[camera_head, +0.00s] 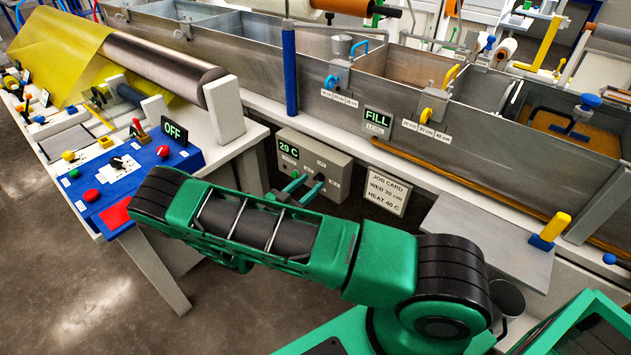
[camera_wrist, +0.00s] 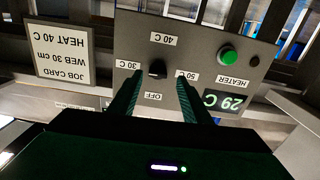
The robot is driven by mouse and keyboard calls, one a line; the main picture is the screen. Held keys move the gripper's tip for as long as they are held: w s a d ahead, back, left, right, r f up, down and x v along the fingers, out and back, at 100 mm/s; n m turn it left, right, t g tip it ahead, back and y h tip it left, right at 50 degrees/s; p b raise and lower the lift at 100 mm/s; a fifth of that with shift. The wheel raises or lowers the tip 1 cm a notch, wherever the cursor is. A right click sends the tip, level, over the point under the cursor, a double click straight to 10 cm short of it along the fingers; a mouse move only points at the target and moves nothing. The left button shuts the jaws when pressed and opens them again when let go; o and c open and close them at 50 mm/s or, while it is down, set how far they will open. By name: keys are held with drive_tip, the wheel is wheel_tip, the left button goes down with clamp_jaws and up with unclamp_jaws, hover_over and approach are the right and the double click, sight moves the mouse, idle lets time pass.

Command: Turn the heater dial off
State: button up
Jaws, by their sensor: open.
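The heater box (camera_head: 341,163) is a grey panel under the bath, and its display reads 29 C. It shows upside down in the wrist view, with a black dial (camera_wrist: 157,69) ringed by labels: 40 C, 30 C, 50 C and OFF (camera_wrist: 153,96). Which label the dial points at is not clear. My gripper (camera_wrist: 159,80) is open, with one green finger on each side of the dial, apart from it. In the head view my gripper (camera_head: 305,186) is in front of the box, and the dial is not clearly visible.
A green button (camera_wrist: 229,57) is on the same panel. A job card (camera_head: 387,191) reading web 30 cm, heat 40 C hangs to the right. A blue control panel (camera_head: 128,168) with an OFF sign (camera_head: 174,132) stands left. The metal bath (camera_head: 440,143) runs above.

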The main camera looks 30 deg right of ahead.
sight(319, 178)
drive_tip(key=shift+x, duration=1.3)
drive_tip(key=shift+c, duration=0.4)
